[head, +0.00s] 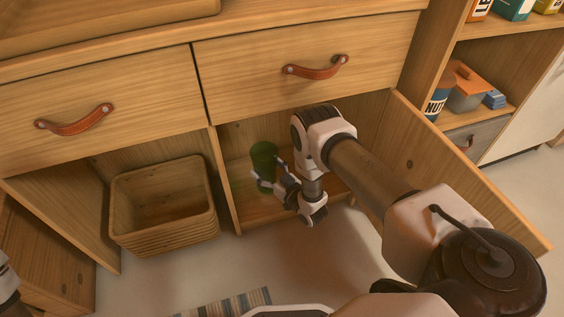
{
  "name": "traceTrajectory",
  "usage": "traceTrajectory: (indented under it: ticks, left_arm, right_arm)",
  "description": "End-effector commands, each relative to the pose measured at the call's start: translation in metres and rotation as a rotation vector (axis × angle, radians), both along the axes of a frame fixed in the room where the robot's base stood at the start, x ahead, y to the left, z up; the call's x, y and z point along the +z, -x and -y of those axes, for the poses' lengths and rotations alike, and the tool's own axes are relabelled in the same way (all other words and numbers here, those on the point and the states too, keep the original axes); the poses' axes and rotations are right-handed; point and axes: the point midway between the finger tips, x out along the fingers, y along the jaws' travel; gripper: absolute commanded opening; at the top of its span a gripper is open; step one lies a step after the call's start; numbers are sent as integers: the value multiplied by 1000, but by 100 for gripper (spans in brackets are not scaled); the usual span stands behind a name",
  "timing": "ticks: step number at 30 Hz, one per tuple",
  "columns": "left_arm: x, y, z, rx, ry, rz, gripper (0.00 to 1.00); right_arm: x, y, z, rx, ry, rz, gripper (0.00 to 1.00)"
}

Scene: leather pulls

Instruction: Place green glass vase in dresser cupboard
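The green glass vase (264,156) is upright inside the open dresser cupboard (240,206), near its left side wall. My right gripper (268,178) reaches into the cupboard from the right, with its fingers on both sides of the vase's lower part; it looks shut on it. I cannot tell whether the vase's base touches the cupboard floor. The cupboard door (455,175) is swung open on the right. Only a small piece of my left arm shows at the lower left edge; its gripper is out of view.
Two closed drawers with leather pulls (75,121) (316,69) are above the cupboard. A woven basket (165,208) fills the compartment to the left. A shelf with boxes and a can (436,104) stands to the right. A striped rug (228,304) lies on the floor.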

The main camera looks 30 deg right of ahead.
Motion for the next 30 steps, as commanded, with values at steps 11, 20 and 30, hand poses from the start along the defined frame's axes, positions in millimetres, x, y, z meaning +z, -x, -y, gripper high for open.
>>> traceTrajectory:
  ticks: [11, 20, 30]
  left_arm:
    - [-48, -1, 0, 4, 0, 3, 0]
    - [-78, -3, -1, 10, -1, 8, 0]
    - [-77, -3, -1, 11, -1, 8, 0]
  right_arm:
    - [-13, -42, 96, -1, 0, 4, 14]
    - [-49, -44, 100, 1, -1, 2, 14]
    - [-50, -43, 100, 1, -1, -1, 85]
